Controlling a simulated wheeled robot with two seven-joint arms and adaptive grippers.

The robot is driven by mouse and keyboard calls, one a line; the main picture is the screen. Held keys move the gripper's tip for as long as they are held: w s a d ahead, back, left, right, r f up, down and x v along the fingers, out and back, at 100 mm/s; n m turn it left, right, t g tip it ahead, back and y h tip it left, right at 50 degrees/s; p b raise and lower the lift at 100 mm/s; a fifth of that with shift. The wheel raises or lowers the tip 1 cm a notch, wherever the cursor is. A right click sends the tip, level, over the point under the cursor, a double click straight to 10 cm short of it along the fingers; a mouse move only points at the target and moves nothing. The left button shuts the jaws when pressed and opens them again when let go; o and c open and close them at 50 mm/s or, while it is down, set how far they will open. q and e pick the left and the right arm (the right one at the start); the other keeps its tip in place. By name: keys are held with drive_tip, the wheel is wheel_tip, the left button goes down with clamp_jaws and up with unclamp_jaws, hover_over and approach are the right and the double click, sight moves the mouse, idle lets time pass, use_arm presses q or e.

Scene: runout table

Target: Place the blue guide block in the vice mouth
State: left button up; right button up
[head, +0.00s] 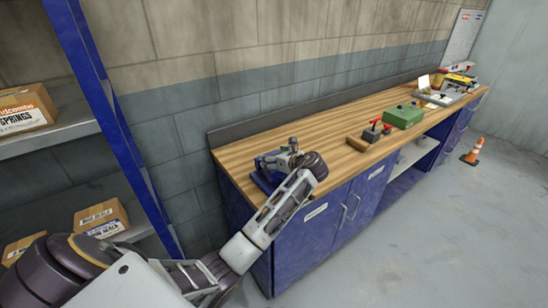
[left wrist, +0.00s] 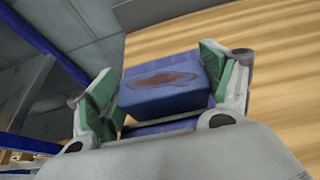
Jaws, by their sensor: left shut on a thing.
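The blue guide block (left wrist: 140,103), with a brown oval patch on one face, sits between the green-padded fingers of my left gripper (left wrist: 165,75). The gripper is shut on it. In the head view, my left gripper (head: 288,153) is over the near end of the workbench, with its fingers mostly hidden behind my wrist. A blue thing (head: 263,182), apparently the vice, is on the bench just beneath it; its mouth is hidden. Another blue surface (left wrist: 160,127) shows below the block in the left wrist view; I cannot tell whether they touch. My right gripper is out of view.
The wooden bench top (head: 330,135) is clear between the vice and a red-and-black tool (head: 374,131). A green box (head: 404,116) and a tray of items (head: 443,97) stand farther along. A blue-post shelf with cartons (head: 103,217) is at left; a cone (head: 473,151) stands on the floor.

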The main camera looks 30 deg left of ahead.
use_arm(q)
drive_tip(key=o, duration=1.5)
drive_tip(key=v, duration=1.2)
